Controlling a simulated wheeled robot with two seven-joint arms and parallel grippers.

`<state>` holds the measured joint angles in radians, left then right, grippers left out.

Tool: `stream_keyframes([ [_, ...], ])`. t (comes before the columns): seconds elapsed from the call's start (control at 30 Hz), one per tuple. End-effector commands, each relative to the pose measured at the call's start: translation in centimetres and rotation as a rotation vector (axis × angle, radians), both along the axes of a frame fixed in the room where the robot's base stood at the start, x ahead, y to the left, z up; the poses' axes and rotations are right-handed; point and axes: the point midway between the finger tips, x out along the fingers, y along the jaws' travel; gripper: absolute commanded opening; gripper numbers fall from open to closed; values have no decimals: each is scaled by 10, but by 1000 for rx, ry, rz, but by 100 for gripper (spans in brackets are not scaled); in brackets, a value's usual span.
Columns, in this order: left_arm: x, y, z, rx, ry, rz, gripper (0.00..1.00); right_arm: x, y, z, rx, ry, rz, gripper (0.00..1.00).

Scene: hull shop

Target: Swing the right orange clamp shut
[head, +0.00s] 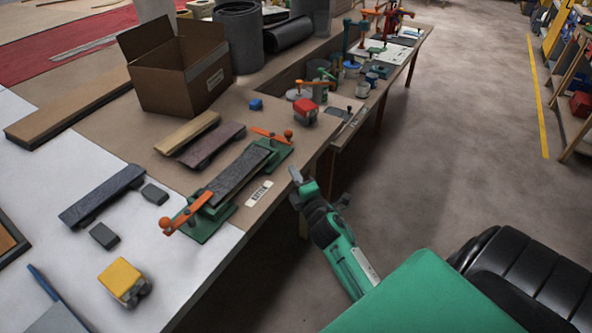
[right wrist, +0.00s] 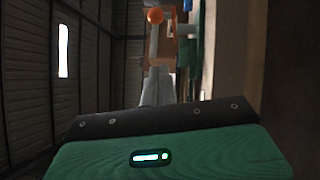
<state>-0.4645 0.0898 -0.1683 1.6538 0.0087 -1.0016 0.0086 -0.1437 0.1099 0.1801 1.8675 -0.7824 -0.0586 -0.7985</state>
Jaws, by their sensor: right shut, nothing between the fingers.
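A dark grey bar (head: 240,174) lies on a green fixture (head: 212,226) at the table's edge. The right orange clamp (head: 268,134) is at the bar's far end, its arm lying low with the ball at its right end. The left orange clamp (head: 188,210) is at the near end, its ball towards the lower left. My right gripper (head: 295,174) is shut and empty, just off the table edge, apart from the right clamp and nearer to me. In the right wrist view an orange ball (right wrist: 155,15) shows beyond the fingers (right wrist: 160,84). My left gripper is not in view.
A wooden strip (head: 187,131) and a dark strip (head: 210,145) lie behind the fixture. A cardboard box (head: 180,75) is farther back. The floor (head: 440,150) on the right is clear.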

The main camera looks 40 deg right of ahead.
Motion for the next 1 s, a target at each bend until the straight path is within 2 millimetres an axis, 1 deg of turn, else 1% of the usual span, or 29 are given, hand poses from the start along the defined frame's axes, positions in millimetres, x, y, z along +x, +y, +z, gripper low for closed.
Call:
stream_keyframes([
  [0.03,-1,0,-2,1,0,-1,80,10,-2,3,0,-2,0,0],
  [0.1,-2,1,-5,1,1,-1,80,23,-4,5,0,-1,0,0],
  [0.3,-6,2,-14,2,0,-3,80,57,-11,9,1,-1,0,0],
  [0.43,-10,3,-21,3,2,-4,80,77,-16,13,0,-1,0,0],
  [0.47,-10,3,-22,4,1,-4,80,79,-22,14,-3,1,0,0],
  [0.5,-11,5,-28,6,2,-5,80,82,-27,15,-3,1,0,0],
  [0.7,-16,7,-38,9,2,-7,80,93,-43,17,0,1,1,0],
  [1.0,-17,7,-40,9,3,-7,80,95,-47,18,1,0,1,0],
])
